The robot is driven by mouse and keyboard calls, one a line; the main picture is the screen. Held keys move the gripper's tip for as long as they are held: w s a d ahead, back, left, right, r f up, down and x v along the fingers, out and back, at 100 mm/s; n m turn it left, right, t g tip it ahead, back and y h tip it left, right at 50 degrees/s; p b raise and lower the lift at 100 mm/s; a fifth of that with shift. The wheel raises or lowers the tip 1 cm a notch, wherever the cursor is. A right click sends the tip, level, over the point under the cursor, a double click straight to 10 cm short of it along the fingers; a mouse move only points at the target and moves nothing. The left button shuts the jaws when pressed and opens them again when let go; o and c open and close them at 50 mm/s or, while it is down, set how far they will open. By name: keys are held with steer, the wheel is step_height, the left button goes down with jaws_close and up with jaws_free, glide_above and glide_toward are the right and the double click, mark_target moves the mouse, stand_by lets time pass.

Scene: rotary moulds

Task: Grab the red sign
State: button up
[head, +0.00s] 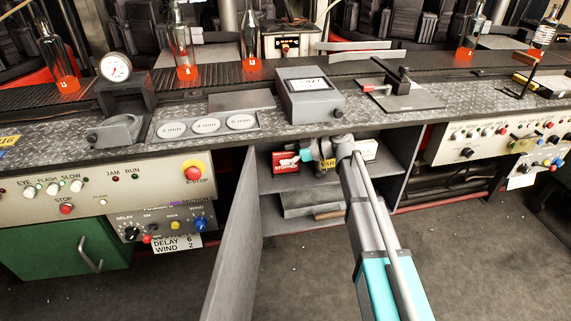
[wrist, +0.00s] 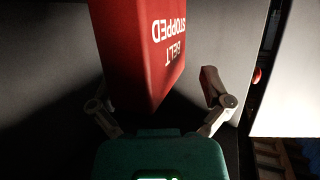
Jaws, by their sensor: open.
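The red sign (head: 285,161) stands on a shelf of the open cabinet under the bench in the head view. In the wrist view the red sign (wrist: 135,40) shows large, with "BELT STOPPED" upside down in white letters. My gripper (wrist: 152,88) is open, with one finger on each side of the sign's lower part in that picture. Whether either finger touches it I cannot tell. In the head view my gripper (head: 309,156) reaches into the cabinet just right of the sign, and my wrist hides part of the shelf.
The cabinet door (head: 235,248) hangs open left of my arm. A yellow label (head: 327,165) and a white box (head: 367,149) are on the same shelf. A lower shelf (head: 308,204) holds grey items. The bench top (head: 230,125) overhangs the cabinet, carrying a grey display box (head: 309,101).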

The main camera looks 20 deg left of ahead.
jaws_close()
stand_by(0.4)
steer(key=shift+r, duration=0.15)
steer(key=shift+a+r+p, duration=0.1)
steer(key=shift+r+p, duration=0.6)
steer(key=shift+p, duration=0.2)
steer(key=s+d, duration=0.4)
steer(key=d, duration=1.3)
steer(key=shift+d, duration=0.3)
steer(key=shift+s+f, duration=0.1)
